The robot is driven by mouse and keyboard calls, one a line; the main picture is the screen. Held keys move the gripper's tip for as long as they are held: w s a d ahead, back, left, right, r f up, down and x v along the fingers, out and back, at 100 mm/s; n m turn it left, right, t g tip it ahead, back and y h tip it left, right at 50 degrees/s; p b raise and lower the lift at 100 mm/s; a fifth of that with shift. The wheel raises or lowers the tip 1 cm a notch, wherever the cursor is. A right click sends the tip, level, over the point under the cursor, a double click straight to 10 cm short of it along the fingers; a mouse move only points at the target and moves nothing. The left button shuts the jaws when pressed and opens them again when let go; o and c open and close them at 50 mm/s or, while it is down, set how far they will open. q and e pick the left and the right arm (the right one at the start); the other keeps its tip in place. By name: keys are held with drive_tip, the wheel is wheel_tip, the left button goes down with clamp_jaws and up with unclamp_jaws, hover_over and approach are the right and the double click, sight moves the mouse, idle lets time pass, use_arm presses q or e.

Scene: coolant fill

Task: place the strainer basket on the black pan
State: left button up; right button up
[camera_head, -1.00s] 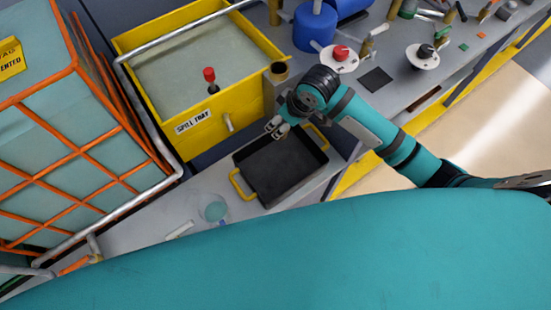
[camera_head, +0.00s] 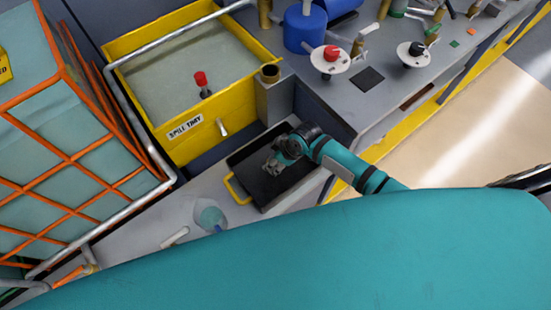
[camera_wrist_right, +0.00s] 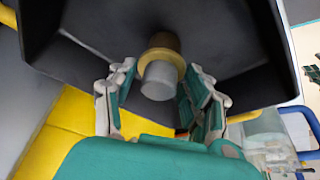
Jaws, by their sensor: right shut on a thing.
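The black pan (camera_head: 255,186) with yellow handles lies on the grey bench in the head view. My right gripper (camera_head: 274,163) is over the pan's inside, pointing down into it. In the right wrist view the fingers (camera_wrist_right: 156,88) are shut on a small stepped cylinder, grey with a yellow rim and brown end, which I take as the strainer basket (camera_wrist_right: 159,79). The dark pan (camera_wrist_right: 226,35) fills the background behind it. Whether the basket touches the pan floor I cannot tell. In the head view I cannot make the basket out. My left gripper is not in view.
A clear round vessel (camera_head: 208,215) and a white stick (camera_head: 174,238) lie left of the pan. An orange-caged tank (camera_head: 75,140) stands at left.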

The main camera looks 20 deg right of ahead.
drive_tip(key=shift+f, duration=0.15)
drive_tip(key=o, duration=0.9)
drive_tip(key=shift+r, duration=0.25)
drive_tip(key=v, duration=1.1)
drive_tip(key=shift+s+d+r+p, duration=0.15)
drive_tip(key=shift+s+r+p, duration=0.05)
drive_tip(key=shift+r+p, duration=0.15)
